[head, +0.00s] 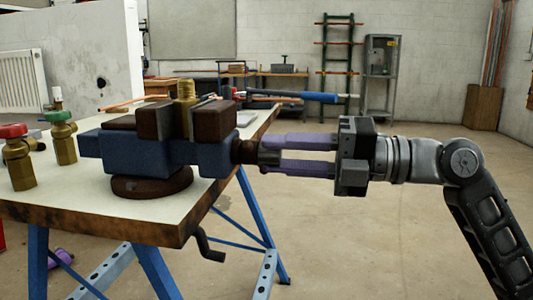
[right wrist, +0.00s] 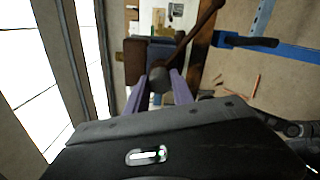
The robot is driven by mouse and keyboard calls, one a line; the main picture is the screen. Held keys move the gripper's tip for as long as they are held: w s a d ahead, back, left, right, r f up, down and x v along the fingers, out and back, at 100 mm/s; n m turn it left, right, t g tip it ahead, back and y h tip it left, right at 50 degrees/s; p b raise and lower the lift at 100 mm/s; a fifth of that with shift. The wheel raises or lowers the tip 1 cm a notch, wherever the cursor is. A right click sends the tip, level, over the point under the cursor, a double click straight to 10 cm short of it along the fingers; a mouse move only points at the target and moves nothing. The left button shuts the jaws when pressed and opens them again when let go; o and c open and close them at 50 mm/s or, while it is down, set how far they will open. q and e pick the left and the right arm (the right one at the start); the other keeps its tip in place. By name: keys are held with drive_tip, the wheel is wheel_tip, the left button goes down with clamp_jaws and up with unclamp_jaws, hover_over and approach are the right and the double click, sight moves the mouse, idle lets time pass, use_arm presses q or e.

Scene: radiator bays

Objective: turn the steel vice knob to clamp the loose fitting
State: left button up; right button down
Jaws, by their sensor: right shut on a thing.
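A blue vice (head: 135,153) with dark brown jaws sits on a round brown base at the bench's right end. A threaded brass fitting (head: 186,88) stands upright between the jaws; its lower part is hidden. The right wrist view also shows the knob (right wrist: 157,79) between the fingertips, with the vice beyond. My left gripper is not in view.
The workbench (head: 60,190) has a wood edge and blue legs. Brass valves with red (head: 13,131) and green (head: 58,116) handles stand at the left. A dark bent handle (head: 207,246) hangs below the vice. A blue-handled tool (head: 305,97) shows behind. The floor at right is clear.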

idle(0.5)
drive_tip(key=m+p, duration=0.1)
drive_tip(key=m, duration=3)
drive_tip(key=c, duration=1.3)
unclamp_jaws()
drive_tip(key=shift+d, duration=0.15)
